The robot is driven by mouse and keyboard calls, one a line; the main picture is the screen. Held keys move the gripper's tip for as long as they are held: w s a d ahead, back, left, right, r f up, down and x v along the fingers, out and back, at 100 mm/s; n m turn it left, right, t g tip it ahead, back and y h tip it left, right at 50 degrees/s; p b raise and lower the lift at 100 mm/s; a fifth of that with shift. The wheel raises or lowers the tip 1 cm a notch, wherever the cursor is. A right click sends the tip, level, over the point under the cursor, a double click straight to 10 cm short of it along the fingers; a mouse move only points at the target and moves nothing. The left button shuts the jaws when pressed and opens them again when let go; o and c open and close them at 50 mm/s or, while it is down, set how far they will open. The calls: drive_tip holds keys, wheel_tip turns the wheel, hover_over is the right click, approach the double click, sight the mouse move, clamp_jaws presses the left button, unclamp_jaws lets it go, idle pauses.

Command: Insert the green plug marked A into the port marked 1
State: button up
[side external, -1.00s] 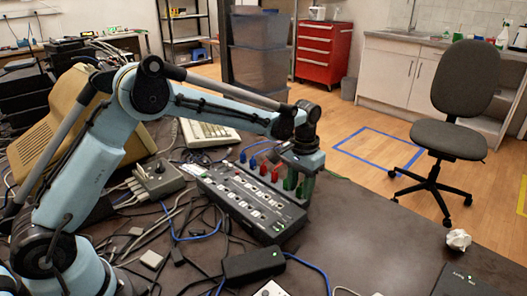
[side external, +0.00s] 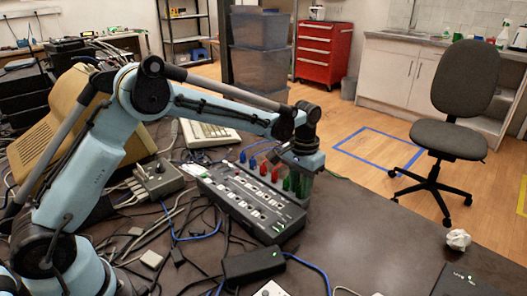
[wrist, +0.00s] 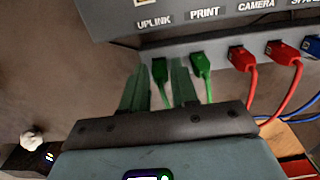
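Two green plugs stand in a grey rack along the dark port box. In the wrist view the left green plug (wrist: 160,73) is between the fingers of my gripper (wrist: 158,88), and the right green plug (wrist: 203,64) stands just outside them. The fingers are apart, with a narrow gap showing beside the plug. In the side view my gripper (side external: 294,184) is low over the right end of the rack. I cannot read a letter A on either plug. The port box (side external: 244,203) has a row of ports on top; no number 1 is legible.
Red plugs (wrist: 240,58) and blue plugs (wrist: 313,46) stand farther along the rack with their cables. Labels UPLINK, PRINT and CAMERA show on the box. A black adapter (side external: 253,265) and loose cables lie in front. The table to the right is mostly clear.

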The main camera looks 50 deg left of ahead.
clamp_jaws()
drive_tip(key=shift+r, duration=0.1)
drive_tip(key=shift+r, duration=2.05)
